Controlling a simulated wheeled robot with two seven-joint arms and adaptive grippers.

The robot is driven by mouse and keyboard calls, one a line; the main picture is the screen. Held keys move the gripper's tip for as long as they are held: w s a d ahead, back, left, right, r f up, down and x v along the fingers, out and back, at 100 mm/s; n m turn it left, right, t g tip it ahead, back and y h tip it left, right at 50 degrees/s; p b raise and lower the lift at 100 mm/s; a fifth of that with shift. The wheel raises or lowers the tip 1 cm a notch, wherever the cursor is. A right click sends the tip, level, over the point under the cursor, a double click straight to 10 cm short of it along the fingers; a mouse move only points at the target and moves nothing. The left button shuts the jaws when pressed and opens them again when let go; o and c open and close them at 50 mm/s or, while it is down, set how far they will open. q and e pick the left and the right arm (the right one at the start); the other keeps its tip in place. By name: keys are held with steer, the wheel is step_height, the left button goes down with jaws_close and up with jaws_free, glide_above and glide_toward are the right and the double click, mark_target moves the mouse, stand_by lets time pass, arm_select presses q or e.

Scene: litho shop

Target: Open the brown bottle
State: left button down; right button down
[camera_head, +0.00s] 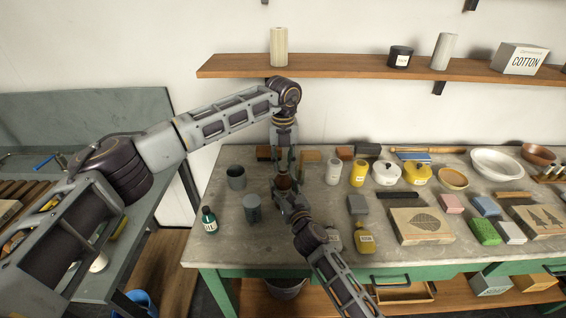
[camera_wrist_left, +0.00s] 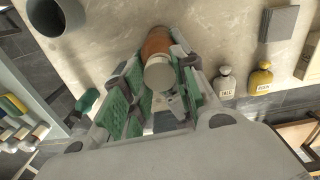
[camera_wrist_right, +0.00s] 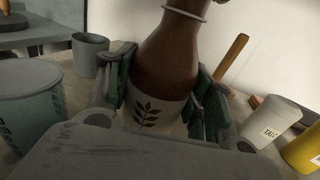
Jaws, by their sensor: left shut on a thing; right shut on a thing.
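The brown bottle (camera_wrist_right: 168,55) fills the middle of the right wrist view. It has a pale label with a leaf print and a ring around its neck. My right gripper (camera_head: 284,194) is shut on its body at the label; its green pads (camera_wrist_right: 160,88) press both sides. My left gripper (camera_head: 284,168) reaches down from above and is shut at the bottle's top. In the left wrist view the pale round top (camera_wrist_left: 159,74) lies between the green pads, with brown glass behind it. In the head view the arms mostly hide the bottle.
A talc bottle (camera_head: 333,240) and a yellow bottle (camera_head: 364,240) stand close by the right arm. The worktop's right side is crowded.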

mark_target(283, 164)
arm_select(q)
steer(key=shift+r, duration=0.65)
stand_by(0.3)
steer(key=shift+r, duration=1.95)
arm_select(e)
steer(key=c, duration=0.5)
jaws_free()
steer(key=shift+s, duration=0.1)
steer(key=shift+v, duration=5.9)
